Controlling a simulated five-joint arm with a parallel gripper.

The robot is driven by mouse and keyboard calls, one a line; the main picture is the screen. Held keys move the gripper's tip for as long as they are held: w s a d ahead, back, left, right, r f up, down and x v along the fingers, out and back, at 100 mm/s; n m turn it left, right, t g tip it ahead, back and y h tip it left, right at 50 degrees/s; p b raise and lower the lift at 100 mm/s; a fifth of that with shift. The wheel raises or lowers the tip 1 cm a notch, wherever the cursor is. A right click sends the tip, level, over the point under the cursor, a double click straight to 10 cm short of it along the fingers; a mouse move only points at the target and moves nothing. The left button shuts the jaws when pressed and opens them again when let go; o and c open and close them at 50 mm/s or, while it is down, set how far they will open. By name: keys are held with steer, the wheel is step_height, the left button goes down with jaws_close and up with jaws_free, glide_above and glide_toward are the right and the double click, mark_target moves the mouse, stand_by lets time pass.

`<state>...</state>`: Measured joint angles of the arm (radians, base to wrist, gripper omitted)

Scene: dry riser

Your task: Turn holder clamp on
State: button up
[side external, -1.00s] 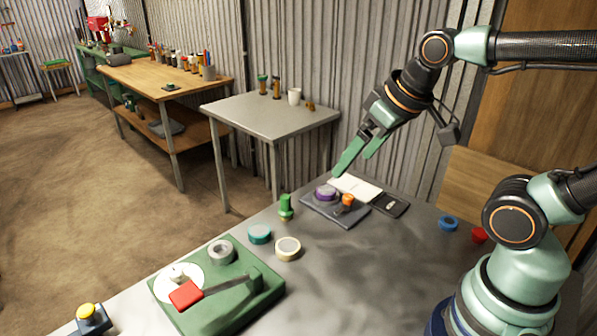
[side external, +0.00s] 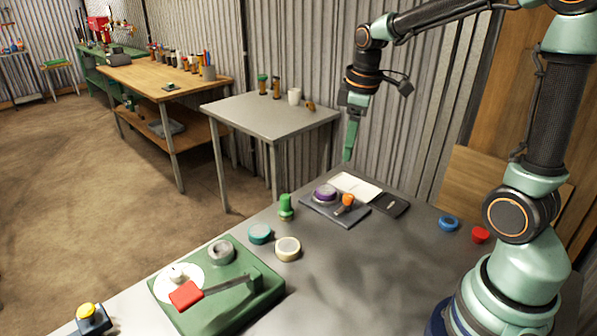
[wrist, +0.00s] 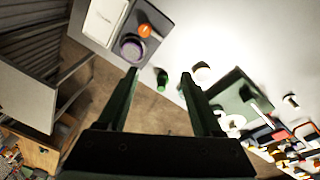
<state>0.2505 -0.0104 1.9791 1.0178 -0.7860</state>
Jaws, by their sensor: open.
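A green base (side external: 245,303) at the front left of the grey table carries a dark lever (side external: 231,284) with a red handle (side external: 186,295). It also carries a grey ring and a white disc (side external: 195,273). A dark plate (side external: 346,218) farther back holds a purple ring (side external: 325,191) and an orange-topped handle (side external: 347,201). Which of these is the holder clamp, I cannot tell for sure. My gripper (side external: 349,156) points down, in the air above the back of the table.
A green bottle (side external: 286,207), a teal ring (side external: 259,234) and a cream ring (side external: 288,248) stand between the base and plate. A white sheet (side external: 354,186) and black device (side external: 390,205) lie behind. Blue (side external: 448,223) and red (side external: 480,235) items sit right. The table centre is clear.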

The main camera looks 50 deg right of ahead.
mark_target(349, 195)
steer(key=d+f+n, duration=0.1)
steer(key=f, duration=0.4)
steer(key=w+d+f+n+g, duration=0.1)
steer(key=d+f, duration=0.1)
steer(key=f, duration=0.4)
steer(key=w+d+f, duration=0.1)
steer(key=d+f, duration=0.1)
steer(key=f, duration=0.4)
steer(key=shift+w+d+f+n+g, duration=0.2)
steer(key=shift+d+n+g, duration=0.05)
steer(key=shift+n+g, duration=0.15)
jaws_close()
